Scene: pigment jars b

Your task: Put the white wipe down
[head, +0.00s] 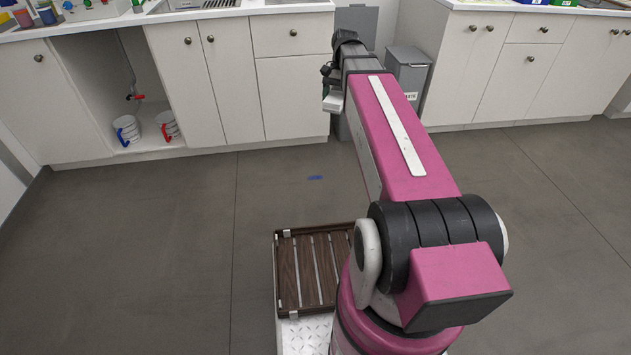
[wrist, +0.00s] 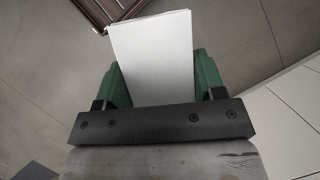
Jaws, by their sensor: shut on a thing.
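The white wipe (wrist: 155,50) shows in the wrist view as a plain white block-like shape. My gripper (wrist: 160,78) has green fingers, one on each side of the wipe, and is shut on it. The wipe sticks out beyond the fingertips, over grey floor. In the head view my arm reaches away toward the cabinets, and a small pale piece (head: 333,103) at its far end looks like the wipe. The fingers are too small to make out there.
A blue smear (head: 315,177) marks the floor. A brown slatted tray (head: 296,272) is at the bottom. A grey bin (head: 408,68) stands between the cabinets, beside a raised grey panel (head: 357,18). Floor at left is clear.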

